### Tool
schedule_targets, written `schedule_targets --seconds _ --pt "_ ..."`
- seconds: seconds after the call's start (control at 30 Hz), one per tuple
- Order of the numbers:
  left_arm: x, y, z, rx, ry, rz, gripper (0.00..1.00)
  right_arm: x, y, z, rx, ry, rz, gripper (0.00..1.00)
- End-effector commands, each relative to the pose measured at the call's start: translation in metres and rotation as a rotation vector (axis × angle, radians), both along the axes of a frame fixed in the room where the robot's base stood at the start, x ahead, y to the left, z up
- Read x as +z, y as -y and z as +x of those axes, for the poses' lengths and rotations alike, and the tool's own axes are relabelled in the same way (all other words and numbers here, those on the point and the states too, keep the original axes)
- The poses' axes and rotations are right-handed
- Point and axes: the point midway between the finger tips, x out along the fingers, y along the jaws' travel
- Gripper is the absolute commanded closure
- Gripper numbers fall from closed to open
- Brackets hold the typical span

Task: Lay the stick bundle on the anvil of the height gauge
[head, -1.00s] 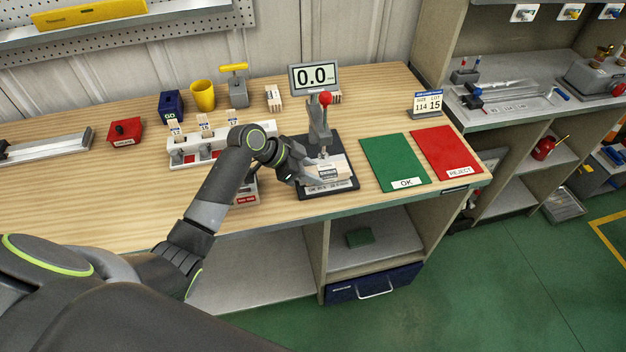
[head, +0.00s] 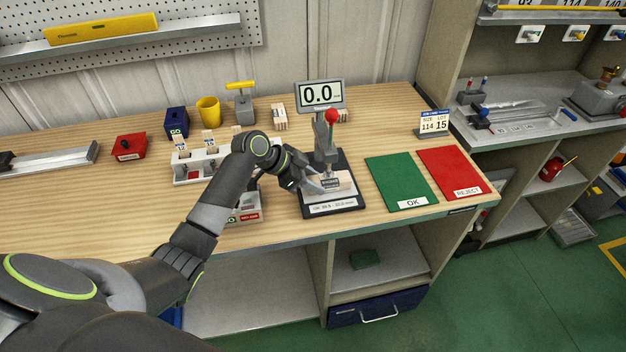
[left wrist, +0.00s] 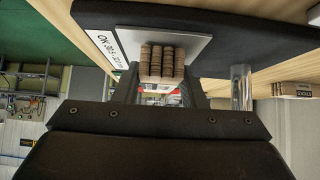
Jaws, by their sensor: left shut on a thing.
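The height gauge (head: 326,140) stands on the bench with a dark base, a red knob and a display reading 0.0. My left gripper (head: 326,186) is at the gauge base from the left, shut on the stick bundle (head: 331,181). In the left wrist view the bundle (left wrist: 161,62) shows as several brown wooden sticks side by side between the fingers. The bundle is in front of the pale anvil plate (left wrist: 195,43); I cannot tell whether it touches it. My right gripper is not in view.
A green OK mat (head: 401,182) and a red REJECT mat (head: 455,172) lie right of the gauge. A white rack (head: 187,172) stands to the left. A yellow cup (head: 208,110) and another stick bundle (head: 279,117) are at the back.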

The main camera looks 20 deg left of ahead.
Motion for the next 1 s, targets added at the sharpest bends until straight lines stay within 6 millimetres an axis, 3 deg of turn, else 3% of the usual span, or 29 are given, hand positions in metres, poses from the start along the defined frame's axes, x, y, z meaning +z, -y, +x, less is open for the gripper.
schedule_targets --seconds 0.67,0.7,0.87,1.0 --pt "-0.0042 0.0002 -0.0002 0.000 0.000 0.000 0.86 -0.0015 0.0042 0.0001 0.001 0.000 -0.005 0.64" --pt "-0.0042 0.0002 -0.0002 0.000 0.000 0.000 0.57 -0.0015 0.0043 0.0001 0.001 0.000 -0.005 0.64" --pt "-0.0042 0.0002 -0.0002 0.000 0.000 0.000 0.37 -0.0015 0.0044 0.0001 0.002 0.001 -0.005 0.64" --pt "-0.0042 0.0002 -0.0002 0.000 0.000 0.000 0.37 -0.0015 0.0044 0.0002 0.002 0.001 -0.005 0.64"
